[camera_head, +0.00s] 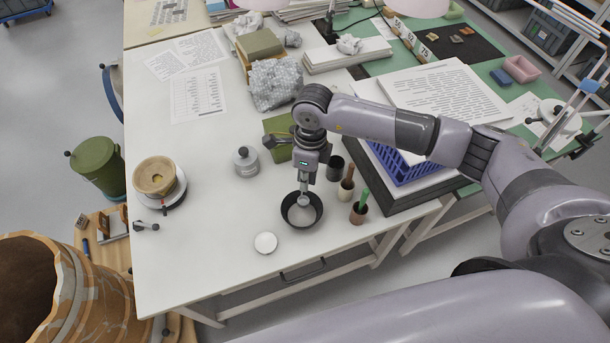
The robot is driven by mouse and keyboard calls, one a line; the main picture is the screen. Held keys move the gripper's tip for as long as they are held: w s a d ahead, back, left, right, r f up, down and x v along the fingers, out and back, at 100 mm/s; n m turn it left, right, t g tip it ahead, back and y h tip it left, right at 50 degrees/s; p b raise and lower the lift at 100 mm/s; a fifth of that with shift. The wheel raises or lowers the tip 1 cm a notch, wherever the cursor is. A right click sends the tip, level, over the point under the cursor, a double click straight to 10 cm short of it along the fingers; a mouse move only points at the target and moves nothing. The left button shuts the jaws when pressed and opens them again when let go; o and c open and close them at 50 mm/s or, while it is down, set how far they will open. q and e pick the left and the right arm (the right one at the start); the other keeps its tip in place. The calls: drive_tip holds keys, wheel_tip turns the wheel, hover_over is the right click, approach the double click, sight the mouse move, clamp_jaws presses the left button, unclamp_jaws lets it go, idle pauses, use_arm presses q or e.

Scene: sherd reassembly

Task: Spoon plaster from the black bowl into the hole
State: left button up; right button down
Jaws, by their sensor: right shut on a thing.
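The black bowl (287,221) stands on the white table near its front edge, with pale grey plaster (303,215) inside. My right gripper (306,178) points down over the bowl, shut on a thin upright thing, likely the spoon (304,199). Its lower end is in the bowl, at the plaster; the grip itself is too small to see clearly. A tan round vessel (152,177) sits on a white turntable (177,192) at the table's left. I cannot make out the hole. My left gripper is not in view.
Right of the bowl stand a dark jar (335,168), a brown cup (346,190) and a cup with a green handle (361,206). A white disc (265,242) lies in front, a grey lidded jar (245,161) behind left. The table between bowl and turntable is mostly clear.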

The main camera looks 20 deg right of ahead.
sight(305, 199)
drive_tip(key=shift+f+b, duration=0.65)
drive_tip(key=shift+f, duration=0.3)
drive_tip(key=shift+f+b, duration=0.35)
drive_tip(key=shift+a+f+b, duration=0.1)
drive_tip(key=shift+f+b, duration=0.45)
drive_tip(key=shift+f, duration=0.1)
drive_tip(key=shift+s+a+f+b, duration=0.1)
drive_tip(key=shift+f+b, duration=0.85)
use_arm(q)
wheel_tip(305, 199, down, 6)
drive_tip(key=b, duration=0.1)
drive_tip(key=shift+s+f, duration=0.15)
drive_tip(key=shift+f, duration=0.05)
use_arm(e)
drive_tip(key=shift+f, duration=0.55)
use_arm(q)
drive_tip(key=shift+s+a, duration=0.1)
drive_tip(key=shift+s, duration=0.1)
use_arm(e)
drive_tip(key=shift+d+r+p, duration=0.15)
drive_tip(key=shift+r+p, duration=0.65)
drive_tip(key=shift+r, duration=0.75)
drive_tip(key=shift+d+r+p, duration=0.1)
drive_tip(key=shift+r+p, duration=0.7)
drive_tip(key=shift+r, duration=0.7)
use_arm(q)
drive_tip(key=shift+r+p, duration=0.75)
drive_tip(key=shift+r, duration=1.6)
use_arm(e)
drive_tip(key=shift+r, duration=1.8)
